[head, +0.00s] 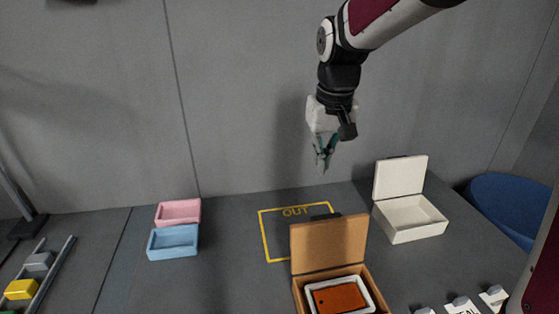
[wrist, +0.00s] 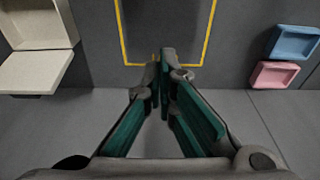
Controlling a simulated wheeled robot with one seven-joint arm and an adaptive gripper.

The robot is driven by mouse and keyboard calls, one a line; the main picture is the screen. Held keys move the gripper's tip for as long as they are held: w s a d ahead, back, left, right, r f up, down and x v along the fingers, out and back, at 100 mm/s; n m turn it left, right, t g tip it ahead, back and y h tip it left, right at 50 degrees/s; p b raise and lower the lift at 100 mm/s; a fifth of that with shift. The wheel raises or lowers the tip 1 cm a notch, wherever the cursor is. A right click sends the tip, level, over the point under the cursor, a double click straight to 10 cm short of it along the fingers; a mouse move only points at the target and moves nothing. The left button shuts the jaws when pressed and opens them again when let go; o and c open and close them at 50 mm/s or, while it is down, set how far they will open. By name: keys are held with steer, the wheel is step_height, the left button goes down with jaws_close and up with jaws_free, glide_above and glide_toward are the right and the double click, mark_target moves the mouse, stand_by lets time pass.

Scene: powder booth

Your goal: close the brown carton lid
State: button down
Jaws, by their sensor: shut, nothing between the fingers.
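The brown carton (head: 298,292) stands on the table at the front middle of the head view. Its brown lid (head: 329,243) stands up at the back edge, open. Inside lies a white tray (head: 310,294) with an orange-brown block (head: 338,298) in it. The carton's front is cut off by the frame edge. My gripper (head: 323,168) hangs above the table, behind and above the lid, apart from it, pointing down. In the wrist view my gripper (wrist: 161,55) has its fingertips together with nothing between them. The carton does not show in the wrist view.
A yellow OUT outline (head: 265,236) lies behind the carton. A white box (head: 408,219) with its lid up stands to the right. Pink (head: 178,212) and blue (head: 173,242) trays stand left. A blue bin (head: 505,205) is far right. The table between trays and carton is clear.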

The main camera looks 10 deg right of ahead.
step_height(320, 180, down, 10)
steer(key=w, duration=0.2)
steer(key=shift+s+r+p, duration=0.2)
steer(key=shift+s+p, duration=0.25)
steer(key=shift+s, duration=0.6)
steer(key=shift+s+r+p, duration=0.15)
steer(key=shift+s+p, duration=0.25)
steer(key=shift+s, duration=0.6)
